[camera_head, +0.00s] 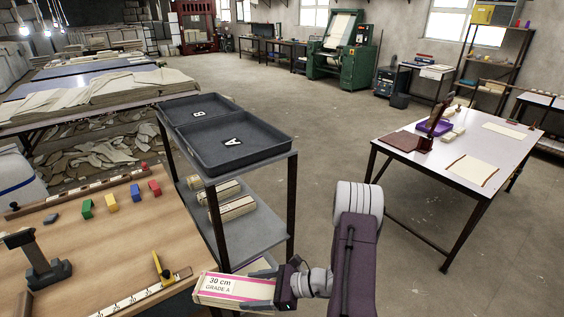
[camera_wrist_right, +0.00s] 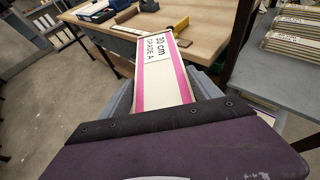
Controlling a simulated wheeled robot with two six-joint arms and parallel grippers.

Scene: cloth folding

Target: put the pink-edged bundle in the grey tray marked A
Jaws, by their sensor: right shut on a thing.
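The pink-edged bundle (camera_head: 228,289) is a pale stack with a pink-bordered label reading "30 cm GRADE A". My right gripper (camera_head: 262,287) is shut on its right end and holds it at the front right corner of the wooden table. The bundle also shows in the right wrist view (camera_wrist_right: 163,75), between the fingers of the right gripper (camera_wrist_right: 165,103). The grey tray marked A (camera_head: 268,151) is on top of the cart, beyond the bundle, and looks empty. My left gripper is not in view.
A tray marked B (camera_head: 190,104) adjoins tray A. Other bundles (camera_head: 230,209) lie on the cart's lower shelf (camera_head: 255,236). The wooden table (camera_head: 110,230) holds colored blocks, rulers and a dark stand (camera_head: 45,268). A white table (camera_head: 465,145) stands at right, with open floor between.

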